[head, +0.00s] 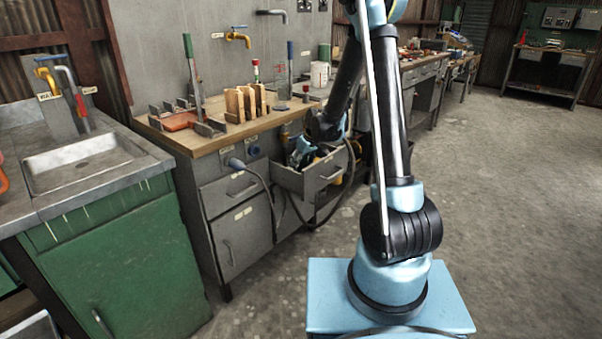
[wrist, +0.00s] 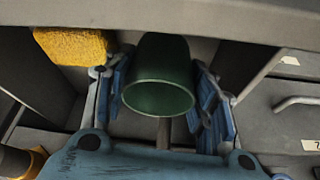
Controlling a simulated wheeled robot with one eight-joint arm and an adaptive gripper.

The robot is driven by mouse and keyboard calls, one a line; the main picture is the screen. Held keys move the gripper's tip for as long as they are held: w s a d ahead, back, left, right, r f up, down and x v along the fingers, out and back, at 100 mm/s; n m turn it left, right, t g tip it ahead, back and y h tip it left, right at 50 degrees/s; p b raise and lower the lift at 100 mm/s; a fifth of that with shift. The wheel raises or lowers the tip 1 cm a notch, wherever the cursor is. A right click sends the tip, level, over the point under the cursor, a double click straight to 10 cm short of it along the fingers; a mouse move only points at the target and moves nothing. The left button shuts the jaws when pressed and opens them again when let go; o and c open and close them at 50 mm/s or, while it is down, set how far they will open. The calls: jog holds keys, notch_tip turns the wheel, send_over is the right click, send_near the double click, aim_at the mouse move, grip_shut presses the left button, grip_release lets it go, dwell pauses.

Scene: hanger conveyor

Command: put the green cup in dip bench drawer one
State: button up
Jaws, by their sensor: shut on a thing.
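My gripper (wrist: 163,100) is shut on the green cup (wrist: 160,75), with blue-padded fingers on both sides of it. The cup's open rim faces the wrist camera. In the head view my gripper (head: 302,152) is at the open grey drawer (head: 325,172) of the wooden-topped bench, low over or inside it. The cup cannot be made out in the head view, and I cannot tell whether it touches the drawer floor.
A yellow sponge-like block (wrist: 75,46) lies left of the cup in the wrist view. A grey hose (head: 262,178) hangs beside the drawer. The floor (head: 510,210) at right is clear.

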jog(key=shift+f, duration=1.95)
jog(key=shift+f, duration=0.1)
jog(key=o, duration=1.1)
jog(key=shift+o, duration=0.2)
jog(key=s+d+r+m, duration=0.1)
jog(key=s+d+r, duration=0.45)
jog(key=r, duration=0.25)
jog(key=s+d+r+m, duration=0.1)
jog(key=s+d+r, duration=0.4)
jog(key=s+r, duration=0.3)
jog(key=s+d+m+h, duration=0.1)
jog(key=s+d, duration=0.3)
jog(key=s, duration=0.5)
jog(key=s+d+f+m+g+h, duration=0.1)
jog(key=s+d+m, duration=0.2)
jog(key=s, duration=0.6)
jog(key=s+d+m+h, duration=0.1)
jog(key=s+d+m, duration=0.1)
jog(key=s+d, duration=0.4)
jog(key=s, duration=0.3)
jog(key=shift+d+f, duration=0.2)
jog(key=shift+d, duration=0.1)
